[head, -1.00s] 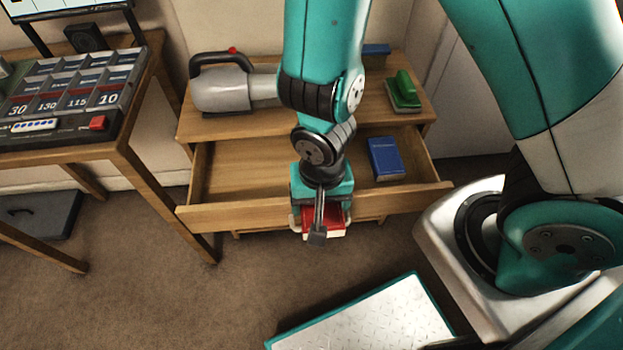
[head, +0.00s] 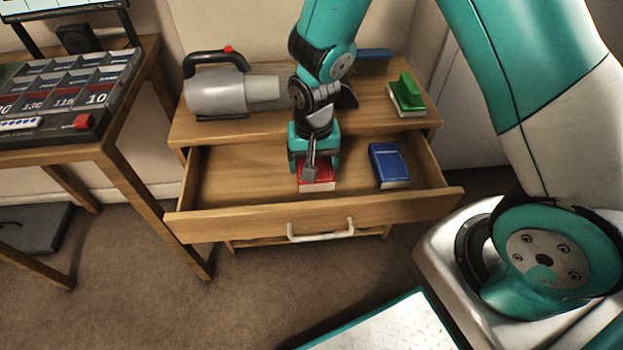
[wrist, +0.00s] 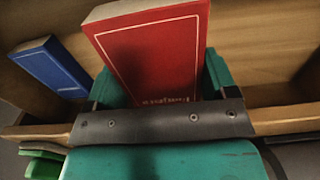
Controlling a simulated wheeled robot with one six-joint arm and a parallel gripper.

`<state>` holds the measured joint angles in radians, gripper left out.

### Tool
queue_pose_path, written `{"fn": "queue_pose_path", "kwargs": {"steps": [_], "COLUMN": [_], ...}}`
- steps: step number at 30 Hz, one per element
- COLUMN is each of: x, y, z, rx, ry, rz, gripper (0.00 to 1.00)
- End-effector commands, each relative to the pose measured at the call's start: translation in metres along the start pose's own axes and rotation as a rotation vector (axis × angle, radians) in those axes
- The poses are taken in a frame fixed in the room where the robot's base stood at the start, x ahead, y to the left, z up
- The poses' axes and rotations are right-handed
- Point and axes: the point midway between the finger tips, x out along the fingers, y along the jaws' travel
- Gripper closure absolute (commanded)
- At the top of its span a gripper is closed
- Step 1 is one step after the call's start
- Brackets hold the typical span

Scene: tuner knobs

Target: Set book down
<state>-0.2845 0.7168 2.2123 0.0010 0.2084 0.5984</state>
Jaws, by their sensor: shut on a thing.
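A red book (head: 317,177) is held in my gripper (head: 313,172), inside the open wooden drawer (head: 240,190), left of the middle of its right half. In the wrist view the red book (wrist: 155,58) lies between the green-sided jaws, its cover and pale page edge showing. My gripper is shut on it. Whether the book's underside touches the drawer floor I cannot tell.
A blue book (head: 388,165) lies in the drawer to the right of the red book. The drawer floor's left part is clear.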

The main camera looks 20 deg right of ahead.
Motion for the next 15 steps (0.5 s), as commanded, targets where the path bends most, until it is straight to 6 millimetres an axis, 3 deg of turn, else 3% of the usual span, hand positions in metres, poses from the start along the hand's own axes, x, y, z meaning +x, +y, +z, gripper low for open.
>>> {"fn": "queue_pose_path", "kwargs": {"steps": [3,10,15], "x": [0.022,0.039,0.064], "y": [0.000,0.000,0.000], "z": [0.000,0.001,-0.003], "rx": [0.000,0.000,0.001], "ry": [-0.001,-0.001,0.001], "rz": [0.001,0.000,0.000], "gripper": [0.54,0.54,0.54]}}
